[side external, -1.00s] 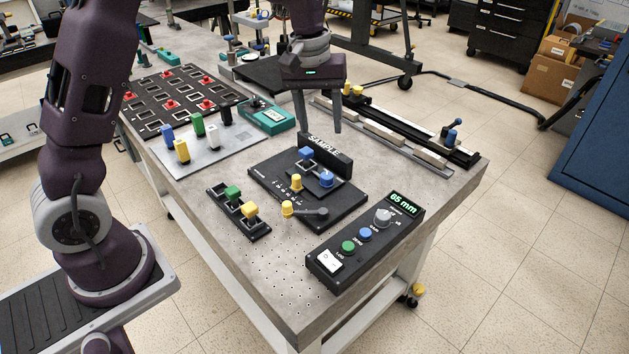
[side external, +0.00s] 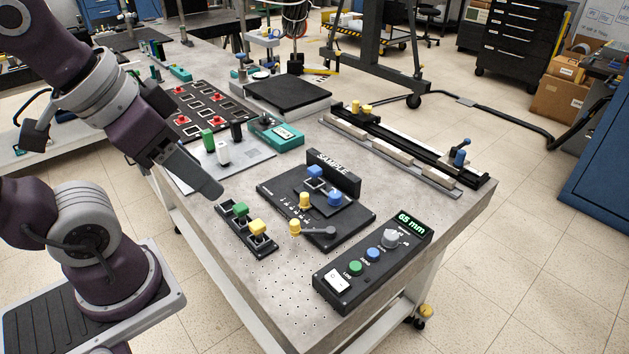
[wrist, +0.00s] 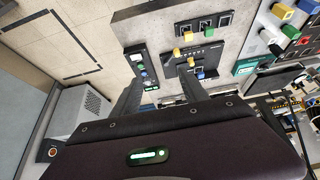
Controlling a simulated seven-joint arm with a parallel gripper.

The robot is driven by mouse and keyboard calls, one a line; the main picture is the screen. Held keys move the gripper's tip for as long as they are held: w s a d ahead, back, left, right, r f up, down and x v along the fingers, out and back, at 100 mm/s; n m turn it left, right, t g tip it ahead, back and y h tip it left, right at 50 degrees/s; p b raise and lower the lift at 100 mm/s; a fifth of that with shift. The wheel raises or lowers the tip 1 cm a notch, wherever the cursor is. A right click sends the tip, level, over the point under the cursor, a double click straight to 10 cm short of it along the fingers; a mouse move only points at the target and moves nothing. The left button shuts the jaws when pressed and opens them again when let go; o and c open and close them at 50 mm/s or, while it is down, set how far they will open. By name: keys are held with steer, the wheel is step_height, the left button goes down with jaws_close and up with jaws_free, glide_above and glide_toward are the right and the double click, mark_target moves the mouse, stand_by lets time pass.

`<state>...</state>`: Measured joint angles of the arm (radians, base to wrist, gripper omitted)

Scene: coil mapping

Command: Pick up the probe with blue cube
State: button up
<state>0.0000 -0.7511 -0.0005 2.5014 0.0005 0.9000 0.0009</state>
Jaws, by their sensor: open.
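The probe's blue cube (side external: 314,171) sits in a dark square frame on the sample fixture (side external: 349,216), in front of the SAMPLE sign. A round blue knob (side external: 334,198) stands close by. In the wrist view, the fixture (wrist: 208,57) lies beyond my fingers and shows a small blue piece; I cannot tell whether it is the cube or the knob. My gripper (side external: 207,186) is tilted to the left of the fixture, above the bench, well apart from the cube. In the wrist view, its two fingers (wrist: 158,92) are spread apart with nothing between them.
A rack with a green cube (side external: 240,208) and a yellow cube (side external: 257,227) stands between my gripper and the fixture. A control box (side external: 348,293) reads 65 mm. The SAMPLE sign (side external: 334,172) and rail (side external: 400,148) stand behind. The bench's front corner is bare.

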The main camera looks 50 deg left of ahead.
stand_by(0.7)
steer(key=t+y, duration=0.2)
steer(key=t, duration=0.2)
glide_above(322, 170)
steer(key=s, duration=0.7)
step_height(322, 170, down, 14)
steer(key=f, duration=0.2)
steer(key=w+a+f+t+h, duration=0.1)
steer(key=f, duration=0.2)
steer(key=w+f+t, duration=0.1)
steer(key=f, duration=0.2)
steer(key=shift+w+a+f+h, duration=0.1)
steer(key=shift+a+f+h, duration=0.1)
steer(key=shift+a+h, duration=0.2)
steer(key=shift+f+t, duration=0.3)
steer(key=shift+f, duration=0.05)
steer(key=x, duration=0.7)
steer(key=shift+w+d, duration=0.1)
steer(key=shift+d, duration=0.1)
jaws_close()
